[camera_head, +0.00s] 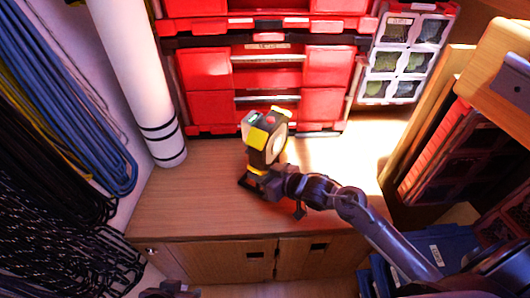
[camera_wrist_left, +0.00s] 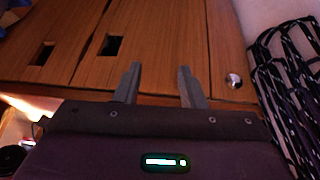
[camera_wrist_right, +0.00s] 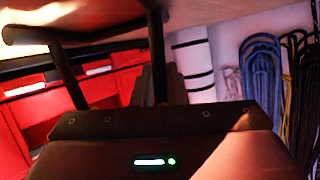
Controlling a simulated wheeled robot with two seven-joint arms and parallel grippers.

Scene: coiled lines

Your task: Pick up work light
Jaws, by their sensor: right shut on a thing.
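The work light (camera_head: 267,138) is yellow and black with a lit face, above the wooden cabinet top in front of the red cases. My right gripper (camera_head: 268,183) is shut on its lower part. I cannot tell whether its base touches the wood. In the right wrist view a dark bar, seemingly the light's stand (camera_wrist_right: 90,33), runs across the fingers; the lamp head is not clear there. My left gripper (camera_wrist_left: 157,82) is open and empty, facing the cabinet's front doors. Only a bit of it shows at the bottom edge of the head view.
Red stacked cases (camera_head: 268,72) stand behind the light. A white roll (camera_head: 128,70) leans at the left, beside hanging blue (camera_head: 80,105) and black coiled lines (camera_head: 55,240). A wooden rack with red boxes (camera_head: 435,150) is at the right. The cabinet top (camera_head: 190,200) is clear left of the light.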

